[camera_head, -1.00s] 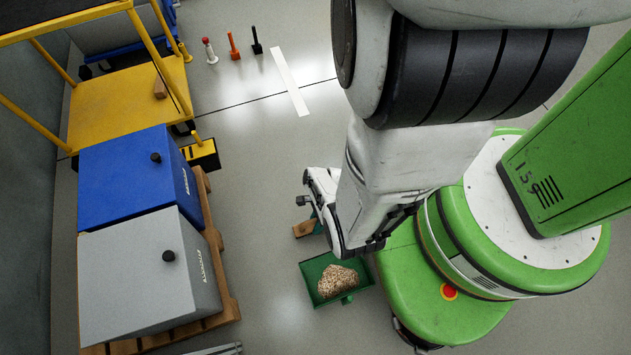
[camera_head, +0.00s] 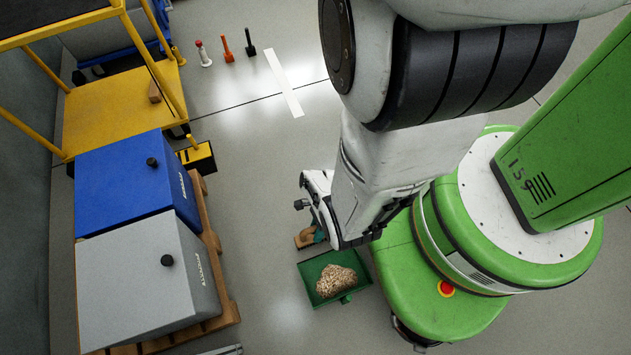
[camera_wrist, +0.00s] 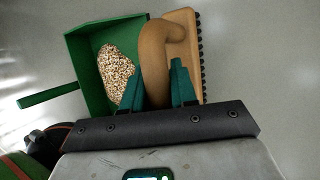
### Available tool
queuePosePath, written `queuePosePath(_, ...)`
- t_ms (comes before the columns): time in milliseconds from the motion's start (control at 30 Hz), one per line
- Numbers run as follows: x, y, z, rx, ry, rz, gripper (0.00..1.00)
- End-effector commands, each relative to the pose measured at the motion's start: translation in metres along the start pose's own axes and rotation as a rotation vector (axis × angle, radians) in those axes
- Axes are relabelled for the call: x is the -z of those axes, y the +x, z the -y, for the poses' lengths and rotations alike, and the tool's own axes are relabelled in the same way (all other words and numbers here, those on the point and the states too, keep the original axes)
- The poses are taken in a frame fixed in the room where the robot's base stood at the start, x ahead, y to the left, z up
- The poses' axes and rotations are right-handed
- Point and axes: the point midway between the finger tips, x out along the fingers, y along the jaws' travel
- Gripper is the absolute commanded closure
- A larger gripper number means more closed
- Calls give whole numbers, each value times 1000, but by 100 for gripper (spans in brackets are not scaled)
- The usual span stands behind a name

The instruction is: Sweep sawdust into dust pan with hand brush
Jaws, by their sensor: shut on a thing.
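The green dust pan (camera_head: 309,270) lies on the floor in front of my green base, with a pile of sawdust (camera_head: 338,281) inside it. In the wrist view the pan (camera_wrist: 86,58) is at the upper left, with its handle to the left and the sawdust (camera_wrist: 115,70) in it. My gripper (camera_wrist: 163,85) has its teal fingers shut on the curved wooden handle of the hand brush (camera_wrist: 188,50). The brush's dark bristles face right, away from the pan. In the head view the brush (camera_head: 304,239) is partly hidden by my gripper, close beside the pan's upper edge.
Blue (camera_head: 120,175) and grey (camera_head: 140,280) bins stand on a wooden pallet (camera_head: 222,285) at the left. A yellow cart (camera_head: 110,110) is behind them. Several small posts and a white floor strip (camera_head: 284,82) are at the top. The floor between pallet and pan is clear.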

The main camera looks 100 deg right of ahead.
Motion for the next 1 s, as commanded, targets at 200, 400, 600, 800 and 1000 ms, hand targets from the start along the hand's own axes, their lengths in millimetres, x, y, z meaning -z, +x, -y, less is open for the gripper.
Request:
queuePosePath(200,1,2,-4,0,0,0,100)
queuePosePath(400,2,4,-10,-1,0,0,100)
queuePosePath(600,3,8,-18,-1,-1,0,100)
queuePosePath(800,5,12,-26,0,-1,0,100)
queuePosePath(1000,6,15,-31,-2,1,1,100)
